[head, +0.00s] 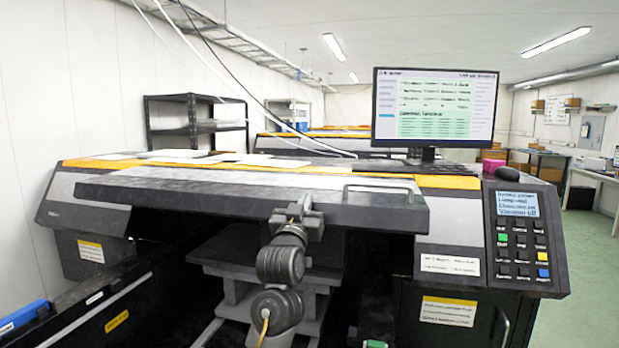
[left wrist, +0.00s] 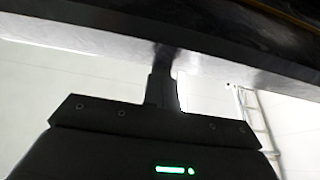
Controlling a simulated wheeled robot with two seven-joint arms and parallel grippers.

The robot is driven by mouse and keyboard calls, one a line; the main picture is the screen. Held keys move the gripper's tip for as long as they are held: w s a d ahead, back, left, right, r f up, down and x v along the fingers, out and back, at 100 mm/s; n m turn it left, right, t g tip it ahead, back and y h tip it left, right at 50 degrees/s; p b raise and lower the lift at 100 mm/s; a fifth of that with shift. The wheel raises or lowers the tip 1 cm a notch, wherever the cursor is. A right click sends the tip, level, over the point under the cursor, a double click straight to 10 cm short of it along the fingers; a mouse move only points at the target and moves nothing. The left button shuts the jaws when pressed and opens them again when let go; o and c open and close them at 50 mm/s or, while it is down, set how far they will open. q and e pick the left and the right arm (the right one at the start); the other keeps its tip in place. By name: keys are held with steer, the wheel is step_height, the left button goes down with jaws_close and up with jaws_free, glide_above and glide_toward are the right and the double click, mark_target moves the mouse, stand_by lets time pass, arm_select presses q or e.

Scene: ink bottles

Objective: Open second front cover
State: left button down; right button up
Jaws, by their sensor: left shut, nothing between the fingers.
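The front cover (head: 240,200) is a long dark grey panel across the front of a large printer (head: 470,215). It stands out from the body, with a dark opening below it and a thin handle (head: 380,189) near its right end. My left gripper (head: 302,204) is at the cover's front edge, around its middle. In the left wrist view, the closed fingers (left wrist: 163,82) reach up to the cover's edge (left wrist: 120,42) and seem to touch it. Nothing shows between them. The exact contact is hard to tell. My right gripper is in neither view.
A monitor (head: 435,108) stands on top of the printer at the right. A control panel (head: 520,238) with coloured buttons is at the right end. A blue item (head: 22,318) lies at the lower left. Green floor (head: 595,250) is clear at far right.

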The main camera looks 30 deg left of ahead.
arm_select(q)
step_height(320, 180, up, 5)
steer(key=p, duration=0.5)
steer(key=b+v, duration=0.4)
steer(key=v, duration=0.6)
steer(key=shift+f, duration=0.45)
steer(key=shift+s, duration=0.1)
